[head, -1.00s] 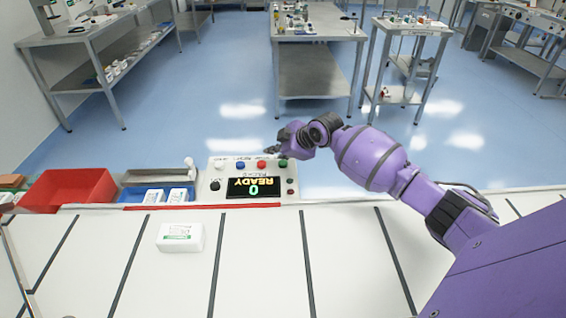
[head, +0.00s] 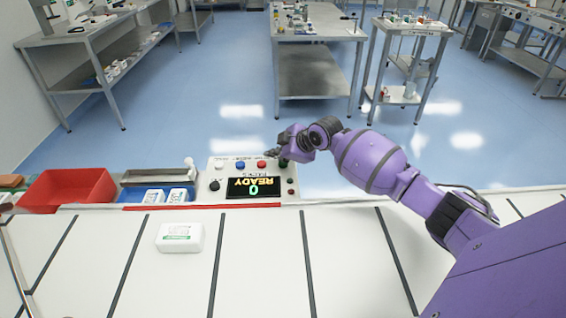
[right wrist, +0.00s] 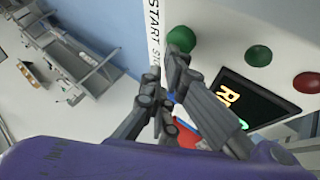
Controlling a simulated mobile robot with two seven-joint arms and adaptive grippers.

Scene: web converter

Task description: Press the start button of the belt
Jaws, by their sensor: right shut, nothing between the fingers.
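The control box (head: 216,176) stands at the far edge of the belt, with a row of white, blue, red and green buttons. Its display (head: 253,187) reads READY and 0. The green start button (right wrist: 181,39) is beside the word START in the right wrist view. My right gripper (head: 272,153) is over the far right part of the box, close to the red and green buttons, and partly hides the green one in the head view. Its fingers (right wrist: 166,65) are shut and empty, near the green button; I cannot tell whether they touch it. My left gripper is out of view.
A white pack (head: 180,238) lies on the pale belt (head: 260,255). A red bin (head: 66,187) and a blue tray (head: 130,195) with white packs stand left of the box. A green lamp (right wrist: 257,56) and a red lamp (right wrist: 305,82) are beside the display.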

